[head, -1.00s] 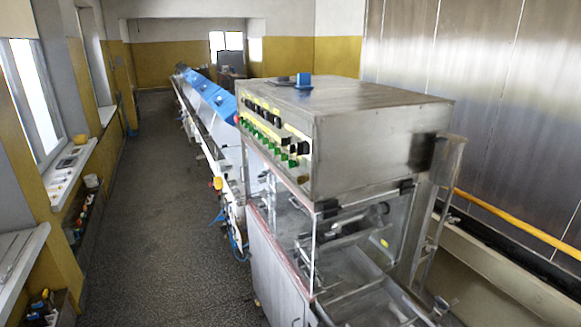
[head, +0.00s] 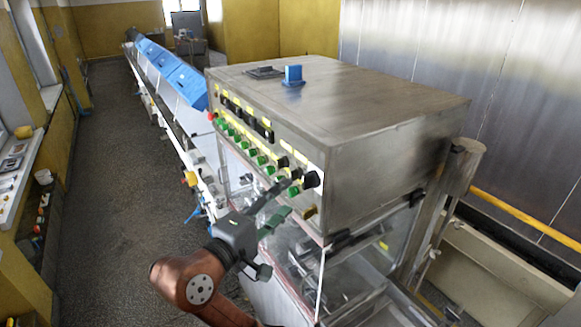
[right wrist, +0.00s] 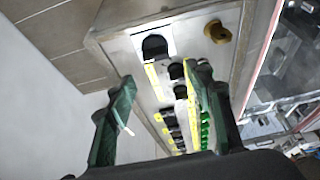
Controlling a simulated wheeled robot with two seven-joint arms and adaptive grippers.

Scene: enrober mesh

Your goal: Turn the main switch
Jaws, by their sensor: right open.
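The control panel (head: 262,145) is on the front of a steel cabinet. The large black knob (head: 312,179) at its near end looks like the main switch. In the right wrist view this knob (right wrist: 154,47) sits on a white plate, beyond the fingertips and roughly between them. My right gripper (head: 284,198) is open and empty, just in front of the panel's near end, below and left of the knob. Its two green fingers (right wrist: 165,75) show apart in the right wrist view, with no visible contact on the knob. My left gripper is not in view.
Green buttons (head: 245,144) and smaller black knobs line the panel beside the gripper. A brass-coloured fitting (right wrist: 217,31) is next to the large knob. A blue block (head: 293,74) stands on the cabinet top (head: 350,95). The floor (head: 120,170) to the left is clear.

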